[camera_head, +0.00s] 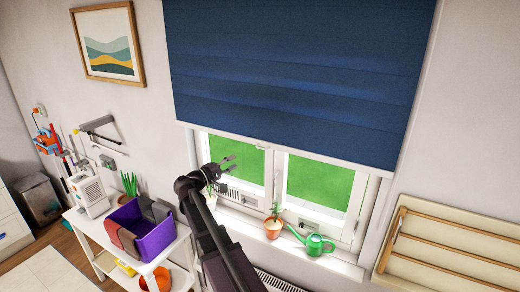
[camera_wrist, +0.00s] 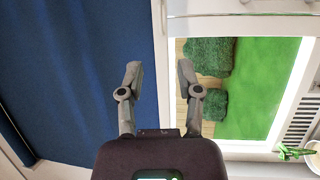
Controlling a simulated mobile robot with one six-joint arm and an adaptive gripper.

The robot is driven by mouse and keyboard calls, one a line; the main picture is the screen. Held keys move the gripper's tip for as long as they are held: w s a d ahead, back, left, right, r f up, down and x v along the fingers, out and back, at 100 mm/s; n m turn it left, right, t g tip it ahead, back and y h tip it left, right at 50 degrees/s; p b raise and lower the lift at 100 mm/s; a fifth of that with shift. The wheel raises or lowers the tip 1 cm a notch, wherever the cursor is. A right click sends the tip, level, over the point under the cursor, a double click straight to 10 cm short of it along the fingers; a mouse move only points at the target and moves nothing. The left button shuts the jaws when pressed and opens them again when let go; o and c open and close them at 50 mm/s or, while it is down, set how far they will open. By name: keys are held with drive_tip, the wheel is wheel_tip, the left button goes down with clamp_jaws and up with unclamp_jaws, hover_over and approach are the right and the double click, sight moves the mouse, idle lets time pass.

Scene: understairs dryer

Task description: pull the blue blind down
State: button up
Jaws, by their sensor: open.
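The blue blind (camera_head: 295,75) hangs over the upper part of the window in the head view, with its lower edge above the middle of the panes. My gripper (camera_head: 229,164) is just below that lower edge, near its left part, in front of the left pane. In the wrist view, the blind (camera_wrist: 75,70) fills the left side, and my gripper (camera_wrist: 158,75) points at the strip beside its edge. The two fingers are apart with nothing between them. I cannot tell whether a finger touches the blind.
A potted plant (camera_head: 273,227) and a green watering can (camera_head: 315,243) stand on the windowsill. A white shelf with a purple box (camera_head: 150,237) is at the left. A wooden rack (camera_head: 450,245) is on the wall at the right.

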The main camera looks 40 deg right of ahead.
sight(263, 130)
drive_tip(key=shift+d, duration=0.15)
drive_tip(key=d, duration=0.4)
drive_tip(key=d+r+p, duration=0.1)
drive_tip(key=d, duration=0.8)
drive_tip(key=shift+d+r+p, duration=0.2)
drive_tip(key=shift+r+p, duration=0.1)
